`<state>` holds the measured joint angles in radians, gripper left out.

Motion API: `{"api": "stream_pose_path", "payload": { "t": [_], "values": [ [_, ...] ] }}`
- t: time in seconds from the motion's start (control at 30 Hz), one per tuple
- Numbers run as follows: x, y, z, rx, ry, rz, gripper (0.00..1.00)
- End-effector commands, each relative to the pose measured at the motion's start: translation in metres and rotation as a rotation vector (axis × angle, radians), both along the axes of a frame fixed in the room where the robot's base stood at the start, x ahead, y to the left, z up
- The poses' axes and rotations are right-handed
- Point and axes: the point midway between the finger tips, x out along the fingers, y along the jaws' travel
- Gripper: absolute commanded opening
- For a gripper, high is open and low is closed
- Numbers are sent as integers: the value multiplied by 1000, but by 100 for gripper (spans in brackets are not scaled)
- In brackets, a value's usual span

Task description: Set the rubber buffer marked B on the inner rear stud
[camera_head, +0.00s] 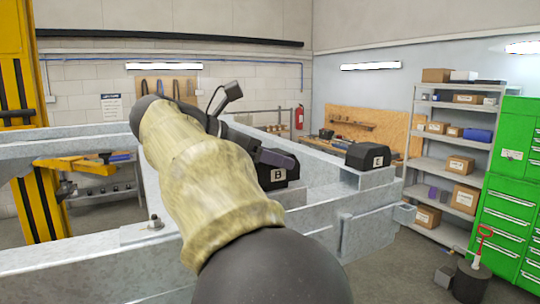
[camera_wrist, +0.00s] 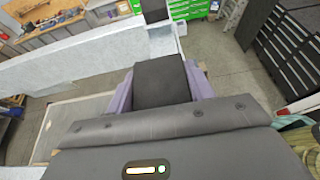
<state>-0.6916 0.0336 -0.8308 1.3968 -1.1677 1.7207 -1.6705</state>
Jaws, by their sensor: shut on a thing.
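My gripper (camera_head: 277,158) has purple fingers and is shut on the black rubber buffer marked B (camera_head: 278,175), whose white label faces the head camera. In the wrist view the buffer's dark top (camera_wrist: 162,83) sits between the purple fingers. I cannot tell whether its underside touches the frame. A stud (camera_head: 154,221) stands upright on a plate on the near-left rail of the grey trailer frame (camera_head: 80,262). Any stud under the held buffer is hidden. My sleeved arm covers the middle of the frame.
A black buffer marked E (camera_head: 367,156) sits on the right corner of the frame. Green drawers (camera_head: 508,200) and a shelf unit (camera_head: 440,160) stand to the right. A yellow post (camera_head: 40,195) stands at left. Frame rails run close around my arm.

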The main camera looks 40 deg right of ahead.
Motion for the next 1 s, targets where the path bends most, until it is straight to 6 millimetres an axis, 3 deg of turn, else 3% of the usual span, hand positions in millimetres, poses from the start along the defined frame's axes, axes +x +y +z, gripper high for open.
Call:
{"api": "stream_pose_path", "payload": {
  "t": [0.03, 0.07, 0.2, 0.63, 1.0],
  "values": [
    [0, 0, -2, -1, -1, 0, 22],
    [0, 0, -2, -1, -1, 0, 55],
    [0, 0, -1, 0, 0, 0, 78],
    [2, 7, 1, -1, -1, -2, 78],
    [16, 62, 24, -3, -2, 1, 78]
  ]
}}
